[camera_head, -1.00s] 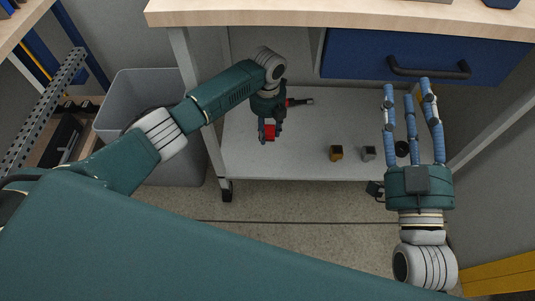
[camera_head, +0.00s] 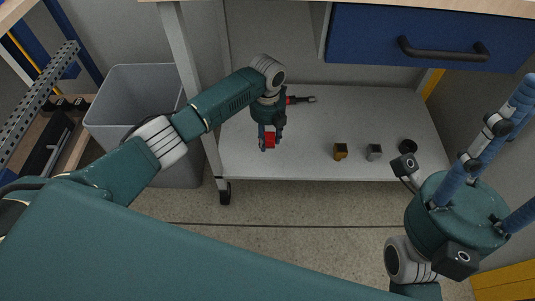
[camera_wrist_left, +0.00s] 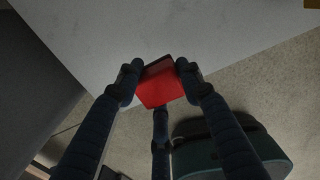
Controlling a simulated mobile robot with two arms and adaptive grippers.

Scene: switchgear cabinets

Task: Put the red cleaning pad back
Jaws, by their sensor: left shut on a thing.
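The red cleaning pad (camera_head: 270,140) is held between the fingers of my left gripper (camera_head: 269,143), above the front part of the pale grey lower shelf (camera_head: 310,165). In the left wrist view the pad (camera_wrist_left: 160,86) shows as a red block with a dark far edge, and the fingers of the left gripper (camera_wrist_left: 158,82) close on it from both sides. I cannot tell whether the pad touches the shelf. My right gripper (camera_head: 500,150) is at the right, with its blue fingers spread apart and nothing seen between them; one fingertip is cut off by the frame.
On the shelf stand a yellow-brown block (camera_head: 340,151), a grey block (camera_head: 374,152) and a black round item (camera_head: 408,146). A red-and-black tool (camera_head: 300,100) lies behind my left gripper. A blue drawer (camera_head: 420,45) hangs above. A grey bin (camera_head: 130,110) stands at the left.

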